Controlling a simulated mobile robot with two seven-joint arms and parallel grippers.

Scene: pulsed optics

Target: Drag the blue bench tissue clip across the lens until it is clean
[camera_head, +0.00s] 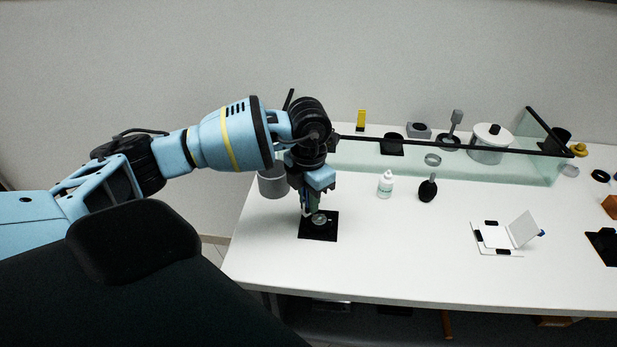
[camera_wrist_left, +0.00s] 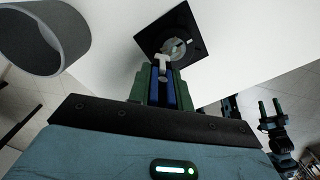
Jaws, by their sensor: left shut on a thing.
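The lens (camera_head: 319,219) is a small clear disc on a black square mat (camera_head: 318,235) near the table's left end; it also shows in the left wrist view (camera_wrist_left: 174,50). My left gripper (camera_head: 311,207) points down over it, with green fingers shut on the blue tissue clip (camera_wrist_left: 170,90). The clip's white tissue tip (camera_wrist_left: 163,62) overlaps the lens's near edge in the wrist view; I cannot tell whether it touches. The fingers mostly hide the clip in the head view. My right gripper (camera_wrist_left: 268,112) shows at the wrist view's right edge, its green fingers apart and empty.
A grey cup (camera_head: 272,182) stands close behind-left of the mat. A white bottle (camera_head: 385,184) and black blower (camera_head: 427,188) stand to the right. A low clear screen (camera_head: 480,165) runs along the back. An open white case (camera_head: 495,238) lies right; the table's front middle is clear.

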